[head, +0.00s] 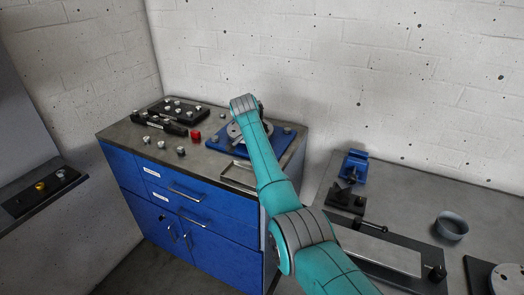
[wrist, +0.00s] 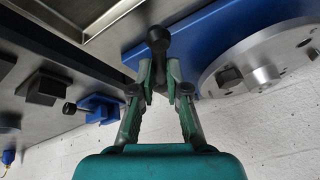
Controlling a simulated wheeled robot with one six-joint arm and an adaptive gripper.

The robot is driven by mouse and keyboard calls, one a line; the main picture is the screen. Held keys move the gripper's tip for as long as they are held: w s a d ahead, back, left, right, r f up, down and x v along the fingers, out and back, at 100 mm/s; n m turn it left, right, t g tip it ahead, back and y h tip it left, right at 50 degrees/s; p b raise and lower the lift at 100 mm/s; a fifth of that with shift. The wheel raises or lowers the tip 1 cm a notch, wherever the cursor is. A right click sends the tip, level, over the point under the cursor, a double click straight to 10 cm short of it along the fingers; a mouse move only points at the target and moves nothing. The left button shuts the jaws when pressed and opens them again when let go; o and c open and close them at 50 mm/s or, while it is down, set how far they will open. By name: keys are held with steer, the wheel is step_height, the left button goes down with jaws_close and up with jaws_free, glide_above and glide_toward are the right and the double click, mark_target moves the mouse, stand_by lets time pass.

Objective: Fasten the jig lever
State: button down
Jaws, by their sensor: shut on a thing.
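The jig is a blue base plate (head: 218,146) on the blue cabinet's grey top, with a round metal disc (head: 235,131) partly behind my arm. In the wrist view the blue plate (wrist: 205,32) and the disc with its hub (wrist: 262,72) lie to the right. The lever (wrist: 158,38) shows there as a black round-ended handle at the plate's edge. My gripper (wrist: 160,72) is shut on the lever, its fingers on either side just below the black end. In the head view my arm hides the fingers and the lever.
A shallow metal tray (head: 238,178) lies at the cabinet's front edge beside the jig. A red block (head: 196,136), several small knobs and a black rack (head: 180,108) stand to the left. The right bench holds a blue vise (head: 354,166) and a grey ring (head: 452,226).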

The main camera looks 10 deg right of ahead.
steer(key=shift+w+a+m, duration=0.1)
steer(key=shift+w+m, duration=0.1)
steer(key=shift+m, duration=0.3)
steer(key=c, duration=1.2)
jaws_free()
steer(key=shift+r, duration=0.1)
steer(key=v, duration=1.2)
steer(key=shift+w+a, duration=0.15)
steer(key=shift+a, duration=0.05)
